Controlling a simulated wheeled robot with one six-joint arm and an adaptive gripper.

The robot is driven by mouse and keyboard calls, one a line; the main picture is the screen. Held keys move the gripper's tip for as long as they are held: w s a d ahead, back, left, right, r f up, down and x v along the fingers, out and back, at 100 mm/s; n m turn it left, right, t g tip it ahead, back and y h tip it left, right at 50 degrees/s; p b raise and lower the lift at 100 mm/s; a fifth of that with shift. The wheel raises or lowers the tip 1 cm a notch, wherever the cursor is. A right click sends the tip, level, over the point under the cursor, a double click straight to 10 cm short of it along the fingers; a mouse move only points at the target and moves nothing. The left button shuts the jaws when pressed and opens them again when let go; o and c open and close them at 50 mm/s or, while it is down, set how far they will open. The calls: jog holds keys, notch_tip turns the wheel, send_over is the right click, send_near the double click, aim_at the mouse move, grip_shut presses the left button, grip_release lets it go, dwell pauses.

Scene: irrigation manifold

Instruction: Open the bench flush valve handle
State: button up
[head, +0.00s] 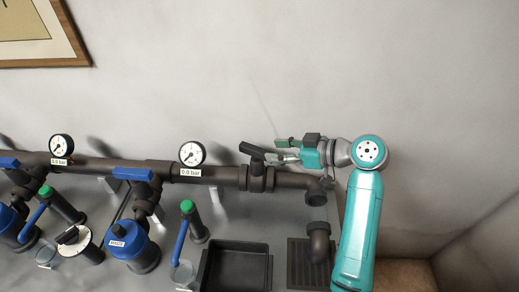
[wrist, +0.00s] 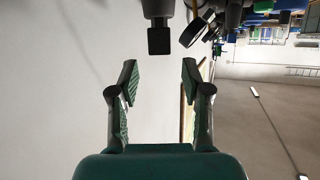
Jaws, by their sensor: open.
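The bench flush valve (head: 257,180) sits on the dark pipe near its right end. Its black handle (head: 252,150) sticks out above the valve body, close to in line with the pipe. My gripper (head: 281,150) is at the right of the handle, with its green fingers pointing left; in the head view it looks very close. In the wrist view my gripper (wrist: 160,70) is open and empty. There a dark block-ended part, likely the handle (wrist: 159,40), lies beyond the fingertips, centred on the gap. I cannot tell whether anything touches.
Two gauges (head: 191,153) (head: 61,146) stand on the pipe, labelled 0.0 bar. Blue-handled valves (head: 132,174) and blue filters (head: 130,247) are left. A black tray (head: 236,268) and a drain grate (head: 299,270) lie below. Bare wall is behind.

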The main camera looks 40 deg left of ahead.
aim_at(259, 149)
jog(key=x, duration=0.7)
jog(key=shift+f, duration=0.1)
grip_shut()
